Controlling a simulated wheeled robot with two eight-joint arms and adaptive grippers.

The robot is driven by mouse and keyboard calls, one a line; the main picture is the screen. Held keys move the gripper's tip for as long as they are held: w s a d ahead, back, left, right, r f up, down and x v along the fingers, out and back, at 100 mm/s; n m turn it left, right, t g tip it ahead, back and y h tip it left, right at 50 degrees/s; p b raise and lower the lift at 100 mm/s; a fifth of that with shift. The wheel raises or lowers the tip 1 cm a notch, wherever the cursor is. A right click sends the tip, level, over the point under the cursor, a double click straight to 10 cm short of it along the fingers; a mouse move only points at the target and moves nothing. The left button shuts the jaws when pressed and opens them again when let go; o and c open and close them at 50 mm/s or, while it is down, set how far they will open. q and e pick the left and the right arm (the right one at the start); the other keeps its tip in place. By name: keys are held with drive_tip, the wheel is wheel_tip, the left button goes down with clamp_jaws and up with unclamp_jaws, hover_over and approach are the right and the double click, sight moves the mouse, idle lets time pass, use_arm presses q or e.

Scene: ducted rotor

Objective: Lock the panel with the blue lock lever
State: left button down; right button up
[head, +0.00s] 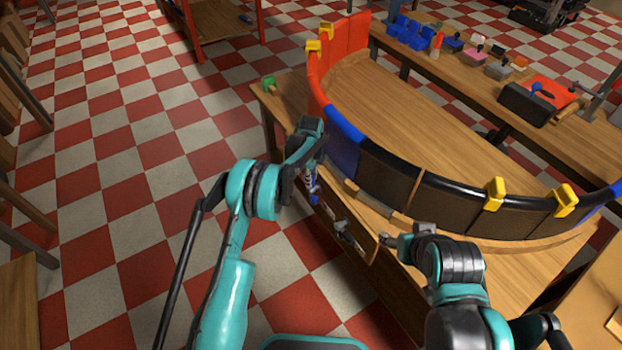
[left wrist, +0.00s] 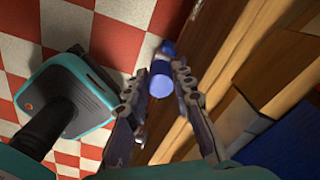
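My left gripper (head: 311,184) hangs at the front edge of the curved wooden table. In the left wrist view its two fingers (left wrist: 159,88) are apart, with a blue cylindrical piece (left wrist: 160,80), seemingly the blue lock lever's handle, between them. A narrow gap shows on the cylinder's left; contact on its right is unclear. In the head view the lever is hard to tell from the fingers. A wooden panel (head: 365,243) with dark fittings is at the table front. My right gripper (head: 388,240) is beside its right end; its fingers are too small to judge.
A curved wall with a blue section (head: 343,146), dark sections (head: 387,177) and a red section (head: 345,43) stands on the table. Yellow clamps (head: 495,194) sit on its rim. A green-handled tool (head: 268,84) lies at the left corner. The floor on the left is open.

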use_arm(q)
drive_tip(key=shift+s+d, duration=0.1)
drive_tip(key=shift+s, duration=0.05)
drive_tip(key=shift+s+d+f+t+y+b, duration=0.2)
drive_tip(key=shift+s+d+t+y+b, duration=0.2)
drive_tip(key=shift+s+t+y+b, duration=0.4)
drive_tip(key=shift+s+d+f+t+y+b, duration=0.3)
drive_tip(key=shift+t+y, duration=0.3)
drive_tip(key=shift+t, duration=0.45)
drive_tip(key=shift+s+d+f+t+y+b, duration=0.15)
drive_tip(key=shift+s+d+t+y+b, duration=0.35)
drive_tip(key=shift+t+y, duration=0.35)
drive_tip(key=c, duration=1.6)
unclamp_jaws()
drive_tip(key=v, duration=1.2)
drive_tip(key=shift+s+a, duration=0.15)
drive_tip(key=shift+a, duration=0.05)
